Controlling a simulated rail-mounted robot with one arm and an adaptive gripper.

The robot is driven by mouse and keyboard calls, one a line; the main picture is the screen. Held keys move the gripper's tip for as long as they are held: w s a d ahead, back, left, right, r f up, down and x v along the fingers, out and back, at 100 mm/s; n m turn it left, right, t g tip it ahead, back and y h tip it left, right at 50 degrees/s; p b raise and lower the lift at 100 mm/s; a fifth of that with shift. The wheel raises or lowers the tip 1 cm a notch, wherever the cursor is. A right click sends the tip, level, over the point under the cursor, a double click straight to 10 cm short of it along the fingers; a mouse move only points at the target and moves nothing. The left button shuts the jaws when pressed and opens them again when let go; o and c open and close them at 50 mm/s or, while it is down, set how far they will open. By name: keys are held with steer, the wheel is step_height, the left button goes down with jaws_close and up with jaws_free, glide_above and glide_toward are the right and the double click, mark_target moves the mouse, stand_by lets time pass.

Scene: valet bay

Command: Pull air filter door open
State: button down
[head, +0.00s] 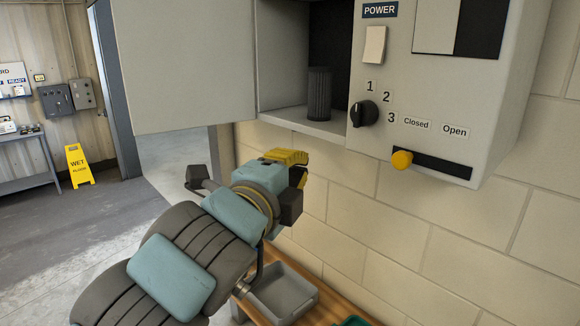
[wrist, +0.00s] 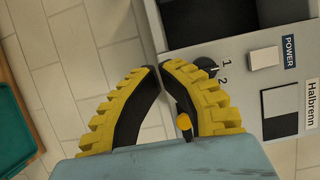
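The air filter door (head: 185,65) is a large plain grey panel in the head view. It stands swung out to the left of the cabinet opening, so the compartment is exposed. A dark ribbed cylindrical filter (head: 319,93) stands upright inside. My gripper (head: 292,162), with yellow ribbed fingers, is below the cabinet and appears apart from the door. In the wrist view its fingertips (wrist: 161,68) are together or nearly so, with nothing visible held between them. The cabinet's dark opening also shows in the wrist view (wrist: 195,20), beyond the fingertips.
The cabinet front carries a black knob (head: 362,113), a white switch (head: 375,45) and a yellow slider knob (head: 402,160). Below are a grey tray (head: 282,293) on a wooden bench (head: 345,305) and a green tray (wrist: 15,120). A yellow wet-floor sign (head: 78,165) stands at far left.

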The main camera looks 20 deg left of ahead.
steer(key=shift+w+p, duration=0.85)
steer(key=shift+w, duration=2.85)
steer(key=s+a, duration=0.1)
steer(key=s+a+p, duration=0.1)
steer(key=a, duration=0.1)
steer(key=shift+s, duration=0.25)
